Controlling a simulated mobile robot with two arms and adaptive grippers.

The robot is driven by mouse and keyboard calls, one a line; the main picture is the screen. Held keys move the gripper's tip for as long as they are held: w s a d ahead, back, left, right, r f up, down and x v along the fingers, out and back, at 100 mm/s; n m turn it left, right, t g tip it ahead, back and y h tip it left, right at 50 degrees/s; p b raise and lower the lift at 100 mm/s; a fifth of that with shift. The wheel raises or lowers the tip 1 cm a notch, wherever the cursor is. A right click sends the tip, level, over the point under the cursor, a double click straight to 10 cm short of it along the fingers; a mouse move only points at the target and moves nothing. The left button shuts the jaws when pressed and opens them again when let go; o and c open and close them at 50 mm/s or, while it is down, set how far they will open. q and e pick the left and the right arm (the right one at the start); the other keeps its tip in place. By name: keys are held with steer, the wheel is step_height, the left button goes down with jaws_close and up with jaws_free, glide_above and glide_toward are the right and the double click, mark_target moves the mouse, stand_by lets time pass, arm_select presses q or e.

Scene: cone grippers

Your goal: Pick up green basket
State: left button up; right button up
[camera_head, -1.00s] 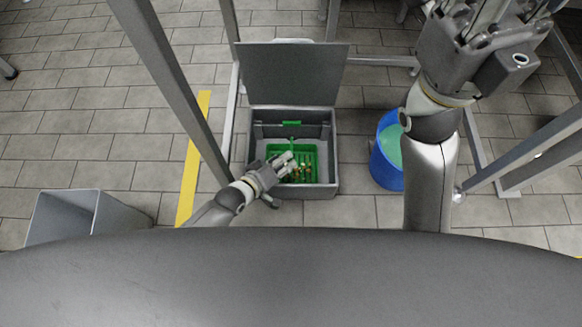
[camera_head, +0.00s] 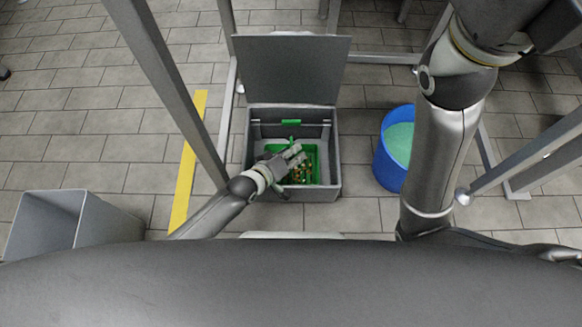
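The green basket (camera_head: 271,149) sits inside a grey box (camera_head: 318,193) whose lid (camera_head: 291,68) stands open. Small brownish and yellow items lie in the basket. My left gripper (camera_head: 299,156) reaches into the box from the lower left, over the basket, and hides part of it. Its fingers are too small here to tell whether they are open or shut, or whether they touch the basket. A green piece (camera_head: 291,122) shows at the back of the box. My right arm rises at the right, and its gripper is out of the picture.
A blue bucket (camera_head: 386,166) with pale green contents stands right of the box. A grey open bin (camera_head: 80,235) stands at the lower left. Metal frame posts (camera_head: 168,80) flank the box. A yellow floor stripe (camera_head: 184,180) runs left of it. Tiled floor is clear at far left.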

arm_select(q)
steer(key=shift+c, duration=0.3)
jaws_close()
steer(key=shift+r, duration=0.15)
